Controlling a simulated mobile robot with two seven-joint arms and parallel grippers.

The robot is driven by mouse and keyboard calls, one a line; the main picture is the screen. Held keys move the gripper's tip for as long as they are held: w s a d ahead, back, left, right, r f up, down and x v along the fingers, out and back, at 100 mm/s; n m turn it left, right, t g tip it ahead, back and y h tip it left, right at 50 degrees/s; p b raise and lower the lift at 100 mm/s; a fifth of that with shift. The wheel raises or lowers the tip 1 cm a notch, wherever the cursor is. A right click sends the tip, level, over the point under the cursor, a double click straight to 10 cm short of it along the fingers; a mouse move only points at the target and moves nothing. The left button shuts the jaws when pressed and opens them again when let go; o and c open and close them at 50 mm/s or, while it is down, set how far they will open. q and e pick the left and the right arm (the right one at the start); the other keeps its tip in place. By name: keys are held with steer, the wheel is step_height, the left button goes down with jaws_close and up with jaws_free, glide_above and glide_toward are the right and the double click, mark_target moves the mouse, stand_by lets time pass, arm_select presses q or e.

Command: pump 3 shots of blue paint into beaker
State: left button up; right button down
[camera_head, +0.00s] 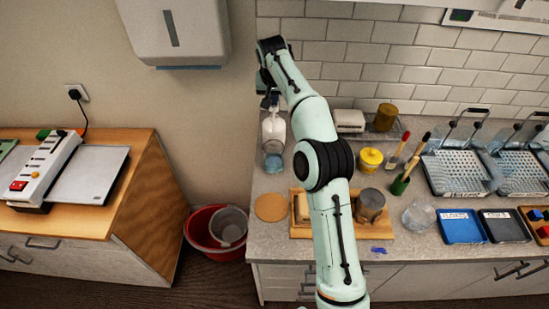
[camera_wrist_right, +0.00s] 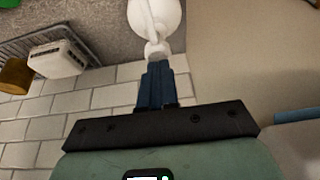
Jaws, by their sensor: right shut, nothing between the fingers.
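A white pump bottle (camera_head: 274,127) stands at the left end of the counter, near the tiled wall. It also shows at the top of the right wrist view (camera_wrist_right: 155,18), with its pump head (camera_wrist_right: 157,49) towards the fingers. A small vessel with a bluish look (camera_head: 273,162), apparently the beaker, stands just in front of the bottle; its contents are unclear. My right gripper (camera_head: 271,100) is over the bottle's top, its fingers (camera_wrist_right: 157,75) shut and empty. The fingertips are at the pump head; whether they touch or press it I cannot tell. My left gripper is out of view.
My right arm crosses the counter and partly hides a wooden board (camera_head: 300,232) holding a metal cup (camera_head: 371,204). A yellow jar (camera_head: 370,160), brushes, a clear round vessel (camera_head: 419,216) and racks stand to the right. A red bucket (camera_head: 216,250) is on the floor.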

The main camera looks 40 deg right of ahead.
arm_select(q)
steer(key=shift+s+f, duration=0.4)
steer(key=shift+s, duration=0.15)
arm_select(e)
steer(key=shift+s+f, duration=0.1)
steer(key=shift+f, duration=0.95)
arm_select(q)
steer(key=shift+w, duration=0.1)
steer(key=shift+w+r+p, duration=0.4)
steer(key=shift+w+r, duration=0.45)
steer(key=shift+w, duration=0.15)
arm_select(e)
steer(key=shift+r, duration=1.3)
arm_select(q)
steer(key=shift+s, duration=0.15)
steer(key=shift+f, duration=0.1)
